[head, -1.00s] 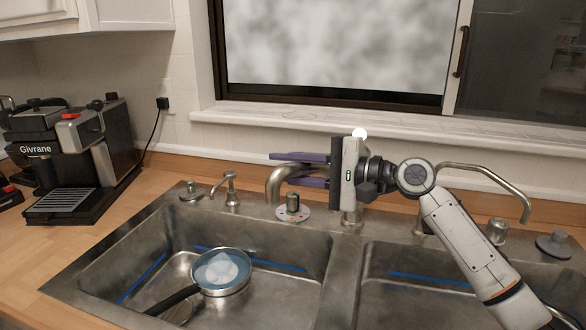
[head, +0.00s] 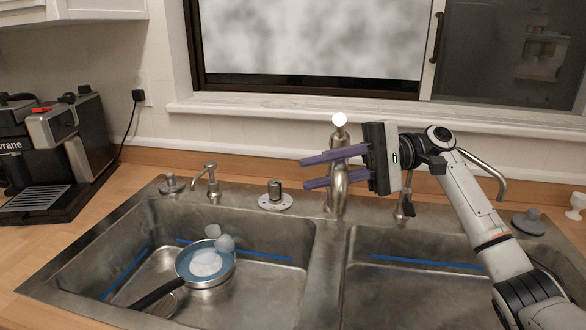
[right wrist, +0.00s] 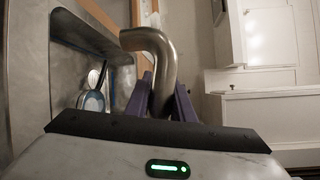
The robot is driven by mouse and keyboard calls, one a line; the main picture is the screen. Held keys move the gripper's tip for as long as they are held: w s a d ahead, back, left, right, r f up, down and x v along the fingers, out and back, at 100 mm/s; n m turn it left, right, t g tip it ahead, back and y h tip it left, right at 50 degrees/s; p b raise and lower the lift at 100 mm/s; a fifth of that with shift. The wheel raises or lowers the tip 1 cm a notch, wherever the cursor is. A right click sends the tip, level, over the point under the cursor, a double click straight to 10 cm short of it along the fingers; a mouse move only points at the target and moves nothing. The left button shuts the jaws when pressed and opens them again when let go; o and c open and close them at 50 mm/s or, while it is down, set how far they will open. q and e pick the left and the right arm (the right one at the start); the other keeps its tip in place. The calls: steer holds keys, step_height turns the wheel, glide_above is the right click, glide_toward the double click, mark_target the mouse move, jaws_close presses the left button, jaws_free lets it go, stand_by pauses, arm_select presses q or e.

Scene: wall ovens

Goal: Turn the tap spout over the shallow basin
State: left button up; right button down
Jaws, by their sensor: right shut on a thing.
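The metal tap spout (head: 339,181) stands behind the sink, its outlet end facing towards me near the divider between the basins. My right gripper (head: 304,174) reaches across it from the right, with one purple finger above the other, shut on the spout. In the right wrist view the bent spout (right wrist: 150,42) passes between the fingers (right wrist: 160,95). The left basin (head: 130,270) holds a pan; the right basin (head: 430,290) looks empty in its visible part. I cannot tell surely which basin is shallower. My left gripper is not in view.
A pan (head: 205,264) with pale lumps lies in the left basin. A round dial (head: 275,198) and a small dispenser (head: 211,180) stand on the rear rim. A coffee machine (head: 55,150) is at left. The window ledge (head: 280,112) runs behind the tap.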

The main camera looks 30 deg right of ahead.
steer(key=shift+d, duration=0.1)
stand_by(0.3)
steer(key=c, duration=1.5)
jaws_free()
steer(key=shift+c, duration=0.2)
